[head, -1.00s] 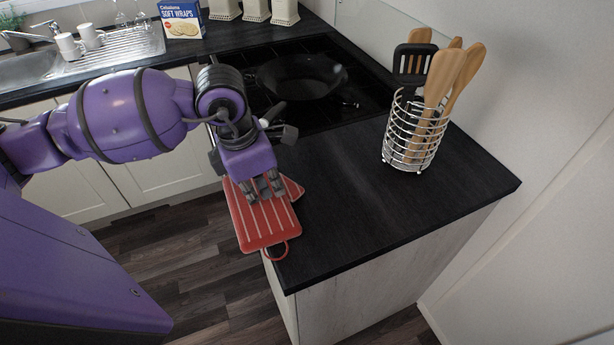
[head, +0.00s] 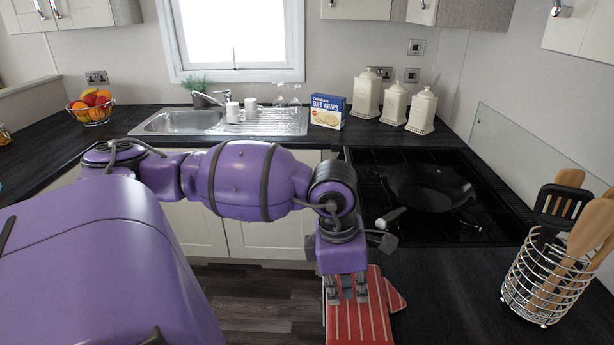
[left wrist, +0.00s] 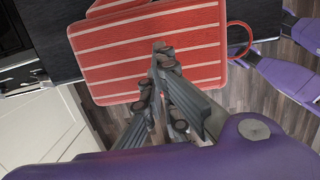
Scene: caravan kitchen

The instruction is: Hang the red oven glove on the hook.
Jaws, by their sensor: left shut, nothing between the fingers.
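The red oven glove (head: 375,312) with pale stripes lies at the counter's edge beside the hob, part of it out over the floor. In the left wrist view the glove (left wrist: 115,62) lies flat, with its red hanging loop (left wrist: 240,40) at the right end. My left gripper (head: 346,296) points down over the glove. In the left wrist view its fingers (left wrist: 154,70) are closed together in front of the glove's near edge, with no cloth between them. Whether they touch the glove I cannot tell. The hook and my right gripper are not in view.
A frying pan (head: 430,188) sits on the hob, its handle towards my left wrist. A wire holder (head: 535,285) with utensils stands on the right. Canisters (head: 407,108), a wraps box (head: 328,111) and the sink (head: 180,121) are at the back.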

